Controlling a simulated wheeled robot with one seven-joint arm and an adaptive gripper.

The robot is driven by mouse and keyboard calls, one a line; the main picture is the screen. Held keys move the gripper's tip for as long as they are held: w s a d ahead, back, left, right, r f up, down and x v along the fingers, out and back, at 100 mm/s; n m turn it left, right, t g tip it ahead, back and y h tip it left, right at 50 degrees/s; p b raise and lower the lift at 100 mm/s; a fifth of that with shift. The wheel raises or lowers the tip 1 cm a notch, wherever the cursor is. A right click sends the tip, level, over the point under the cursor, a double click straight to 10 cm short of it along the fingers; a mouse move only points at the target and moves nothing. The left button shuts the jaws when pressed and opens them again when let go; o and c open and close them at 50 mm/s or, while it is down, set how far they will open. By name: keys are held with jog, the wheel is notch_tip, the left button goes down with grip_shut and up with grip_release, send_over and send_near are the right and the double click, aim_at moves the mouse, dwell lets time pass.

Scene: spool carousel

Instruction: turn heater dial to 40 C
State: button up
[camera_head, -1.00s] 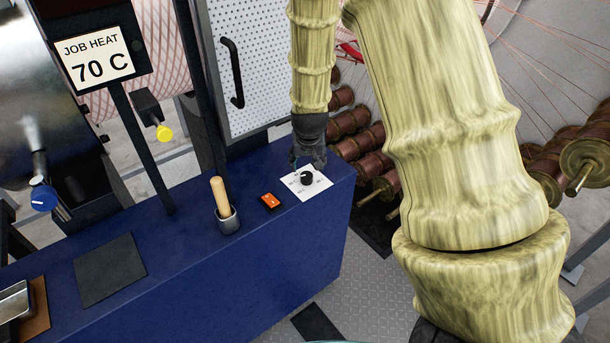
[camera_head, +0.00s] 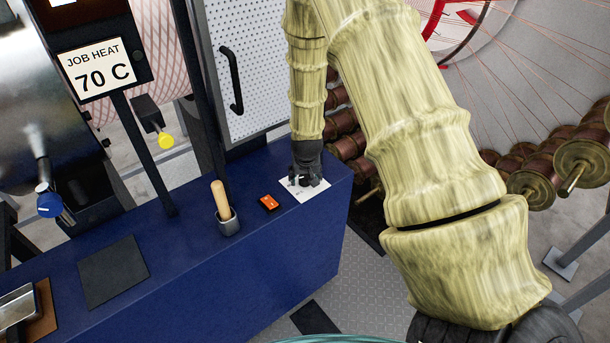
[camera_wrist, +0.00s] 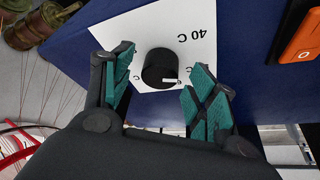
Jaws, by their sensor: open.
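The heater dial (camera_wrist: 160,69) is a black round knob with a white pointer mark, standing on a white label plate (camera_wrist: 128,28) that reads "40 C" on one side. In the wrist view the pointer is turned away from the "40 C" print, toward the picture's lower right. My gripper (camera_wrist: 158,82) is open, with one teal-padded finger on each side of the knob; I cannot tell whether the pads touch it. In the head view my gripper (camera_head: 309,180) is low over the plate and mostly hides the dial. A sign (camera_head: 97,69) reads "JOB HEAT 70 C".
An orange switch (camera_head: 269,203) sits just left of the plate on the blue bench (camera_head: 190,275). A wooden-handled tool (camera_head: 221,200) stands in a grey cup. A perforated panel (camera_head: 240,60) rises behind. Copper spools (camera_head: 590,155) are at the right.

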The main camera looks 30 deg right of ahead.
jog(key=shift+w+f, duration=0.15)
jog(key=shift+f, duration=0.25)
jog(key=shift+c, duration=0.3)
jog(key=c, duration=0.9)
jog(key=shift+c, duration=0.2)
jog(key=shift+d+n, duration=0.1)
jog(key=shift+n, duration=0.2)
jog(key=n+y+b, duration=0.1)
jog(key=n, duration=0.2)
jog(key=shift+d+t+b, duration=0.1)
jog(key=shift+t+b, duration=0.25)
jog(key=shift+t, duration=0.05)
jog(key=n+y+b, duration=0.1)
jog(key=n+y, duration=0.1)
jog(key=n, duration=0.3)
jog(key=shift+d, duration=0.2)
jog(key=shift+n, duration=0.4)
